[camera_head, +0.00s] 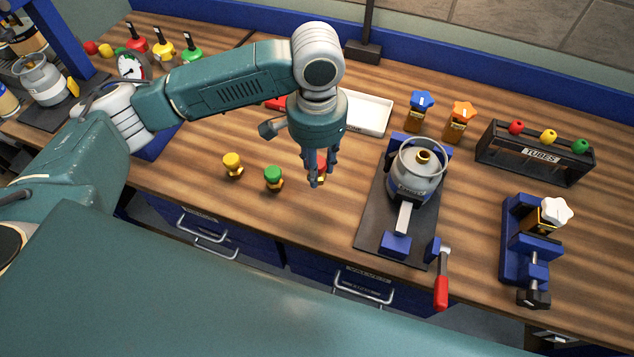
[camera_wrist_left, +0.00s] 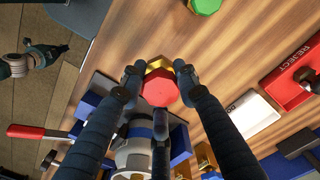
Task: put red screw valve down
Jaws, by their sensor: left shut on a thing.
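The red screw valve (camera_wrist_left: 160,88), a red hexagonal knob with a brass-yellow part, sits between the fingers of my left gripper (camera_wrist_left: 153,92) in the left wrist view. In the head view, my left gripper (camera_head: 319,175) points down over the wooden bench, shut on the red valve (camera_head: 322,164), which its fingers mostly hide. I cannot tell whether the valve touches the bench. A green valve (camera_head: 273,179) and a yellow valve (camera_head: 232,165) stand to its left.
A grey canister (camera_head: 417,170) stands on a dark plate to the right, with a red-handled lever (camera_head: 441,290) near it. Bench before the gripper is clear.

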